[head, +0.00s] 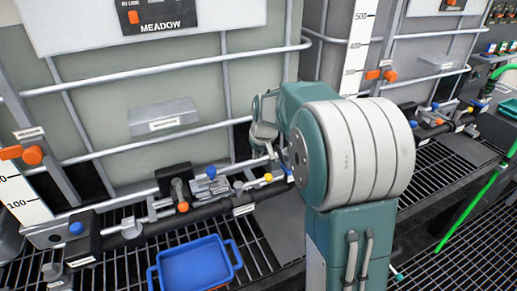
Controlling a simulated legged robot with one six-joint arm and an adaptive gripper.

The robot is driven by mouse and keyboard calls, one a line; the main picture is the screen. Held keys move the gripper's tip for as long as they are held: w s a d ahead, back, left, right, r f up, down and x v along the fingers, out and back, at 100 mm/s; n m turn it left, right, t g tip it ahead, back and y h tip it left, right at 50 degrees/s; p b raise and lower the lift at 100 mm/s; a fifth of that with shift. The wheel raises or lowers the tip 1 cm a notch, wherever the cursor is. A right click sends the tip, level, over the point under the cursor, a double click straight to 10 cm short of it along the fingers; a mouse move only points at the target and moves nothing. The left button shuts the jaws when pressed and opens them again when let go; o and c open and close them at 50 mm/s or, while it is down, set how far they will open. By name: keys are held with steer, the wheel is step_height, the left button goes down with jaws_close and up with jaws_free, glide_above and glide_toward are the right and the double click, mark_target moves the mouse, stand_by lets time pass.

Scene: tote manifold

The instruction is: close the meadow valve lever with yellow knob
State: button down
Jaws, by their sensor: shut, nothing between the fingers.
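The yellow knob (268,178) of the meadow valve lever shows low on the pipework in front of the tote labelled MEADOW (160,27). It sits just left of my large arm joint. The lever itself is small, and its exact angle is hard to read. My gripper (270,151) is partly in view, above the yellow knob and beside the arm. It is shut and empty, and appears apart from the knob. My arm hides the pipework to the right of the knob.
Blue-knobbed fittings (211,172) and an orange-capped valve (181,194) stand close left of the yellow knob. A blue tray (196,266) lies on the grating below. A horizontal cage bar (150,75) crosses the tote. A second tote with similar fittings stands right.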

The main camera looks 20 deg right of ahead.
mark_target(254, 182)
steer(key=f, duration=0.1)
steer(key=s+f, duration=0.1)
steer(key=f, duration=0.1)
steer(key=s+f, duration=0.1)
steer(key=shift+s+a+f, duration=0.15)
steer(key=shift+s+f, duration=0.1)
steer(key=shift+f, duration=0.1)
stand_by(0.3)
